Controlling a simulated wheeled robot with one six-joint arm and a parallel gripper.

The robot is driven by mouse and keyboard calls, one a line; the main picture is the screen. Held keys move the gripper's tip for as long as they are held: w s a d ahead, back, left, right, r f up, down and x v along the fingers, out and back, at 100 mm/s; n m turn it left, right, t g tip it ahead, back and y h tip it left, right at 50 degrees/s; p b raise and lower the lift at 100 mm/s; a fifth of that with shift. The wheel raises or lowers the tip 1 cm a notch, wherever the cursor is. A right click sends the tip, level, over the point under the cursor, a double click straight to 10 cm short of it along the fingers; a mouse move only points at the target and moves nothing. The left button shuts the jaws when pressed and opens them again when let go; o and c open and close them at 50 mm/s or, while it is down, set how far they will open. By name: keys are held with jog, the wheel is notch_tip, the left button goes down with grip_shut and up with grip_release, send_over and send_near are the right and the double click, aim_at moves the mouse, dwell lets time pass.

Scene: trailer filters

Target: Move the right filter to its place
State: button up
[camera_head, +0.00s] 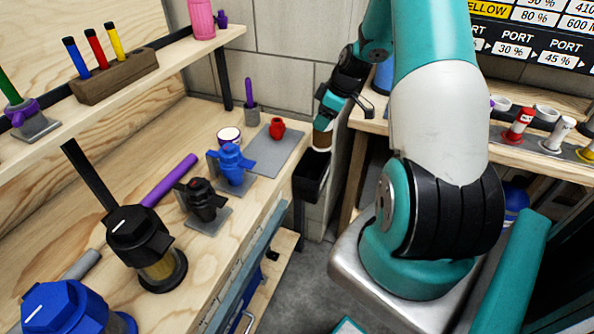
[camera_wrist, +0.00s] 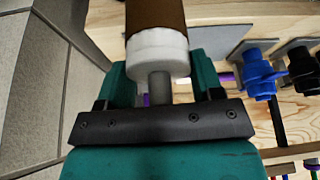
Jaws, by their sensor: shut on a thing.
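My gripper (camera_head: 325,112) is shut on a brown filter (camera_head: 321,141) with a white cap. In the head view the filter hangs below the fingers, with its lower end at or just above the open top of a black bin (camera_head: 309,184) at the bench's right end. I cannot tell whether it has entered the bin. In the wrist view the teal fingers of my gripper (camera_wrist: 160,80) stand on both sides of the filter's grey stem, and the filter's brown body (camera_wrist: 155,15) runs out of the top of the picture.
A blue valve (camera_head: 232,165) and a black valve (camera_head: 203,200) stand on the wooden bench (camera_head: 150,235). A red part (camera_head: 277,128) sits on a grey plate (camera_head: 283,152). A black-capped housing (camera_head: 140,235) and a blue-capped housing (camera_head: 62,308) stand nearer. A second bench (camera_head: 370,120) is at right.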

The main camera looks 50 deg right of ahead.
aim_at(319, 133)
jog(key=shift+w, duration=0.35)
jog(key=shift+d+f, duration=0.15)
jog(key=shift+f, duration=0.1)
jog(key=shift+w+a+f+b, duration=0.1)
jog(key=shift+f+b, duration=0.95)
jog(key=shift+f, duration=0.35)
jog(key=shift+w+a+f+b, duration=0.1)
jog(key=shift+f+b, duration=0.9)
jog(key=shift+f, duration=0.4)
jog(key=o, duration=1.2)
jog(key=shift+o, duration=0.2)
jog(key=shift+r, duration=0.1)
jog(key=v, duration=1.7)
jog(key=shift+r+b, duration=0.15)
jog(key=shift+b, duration=0.15)
